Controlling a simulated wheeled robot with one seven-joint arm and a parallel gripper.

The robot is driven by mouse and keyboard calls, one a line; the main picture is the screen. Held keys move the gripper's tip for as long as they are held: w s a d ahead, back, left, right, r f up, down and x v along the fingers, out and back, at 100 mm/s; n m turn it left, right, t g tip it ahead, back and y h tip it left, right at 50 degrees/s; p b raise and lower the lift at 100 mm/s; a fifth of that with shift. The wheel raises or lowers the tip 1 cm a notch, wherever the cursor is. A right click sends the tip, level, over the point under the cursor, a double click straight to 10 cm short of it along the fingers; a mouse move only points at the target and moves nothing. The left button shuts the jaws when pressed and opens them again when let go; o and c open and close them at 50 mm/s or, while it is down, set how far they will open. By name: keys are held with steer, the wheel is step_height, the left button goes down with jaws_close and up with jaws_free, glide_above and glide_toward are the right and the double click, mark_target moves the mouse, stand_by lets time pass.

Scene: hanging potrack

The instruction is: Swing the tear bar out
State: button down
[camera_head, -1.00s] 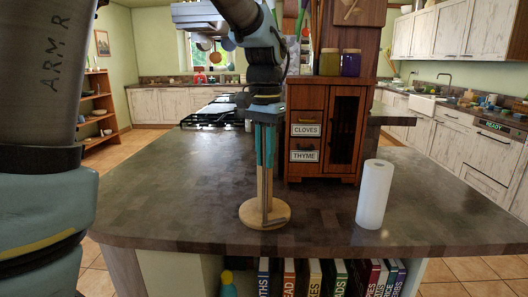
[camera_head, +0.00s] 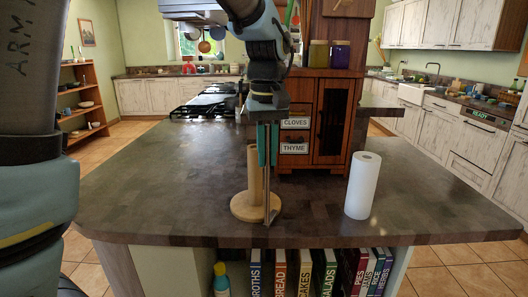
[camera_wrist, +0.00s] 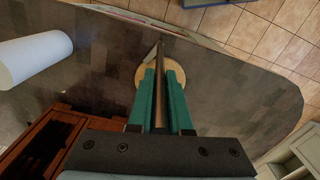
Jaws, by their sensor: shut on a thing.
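A wooden towel holder stands on the counter, with a round base (camera_head: 242,208) and an upright post (camera_head: 254,176). Its thin metal tear bar (camera_head: 267,195) stands upright near the right edge of the base, just right of the post. My gripper (camera_head: 267,162) points down with its teal fingers shut on the upper part of the bar. In the wrist view the bar (camera_wrist: 160,85) runs between both fingers (camera_wrist: 160,74), over the round base (camera_wrist: 143,77). The fingers hide part of the bar, and the post is mostly hidden there.
A white paper roll (camera_head: 362,185) stands to the right on the counter (camera_head: 150,205). A wooden cabinet with drawers marked CLOVES and THYME (camera_head: 295,148) stands close behind my gripper. Books (camera_head: 305,272) sit on a shelf under the counter edge. The counter's left side is clear.

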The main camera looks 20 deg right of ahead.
steer(key=shift+d+n, duration=0.1)
steer(key=shift+n, duration=0.2)
steer(key=c, duration=0.8)
jaws_free()
steer(key=shift+s, duration=0.1)
steer(key=shift+c, duration=0.2)
step_height(320, 180, up, 11)
steer(key=shift+f+b, duration=0.1)
steer(key=shift+b, duration=0.85)
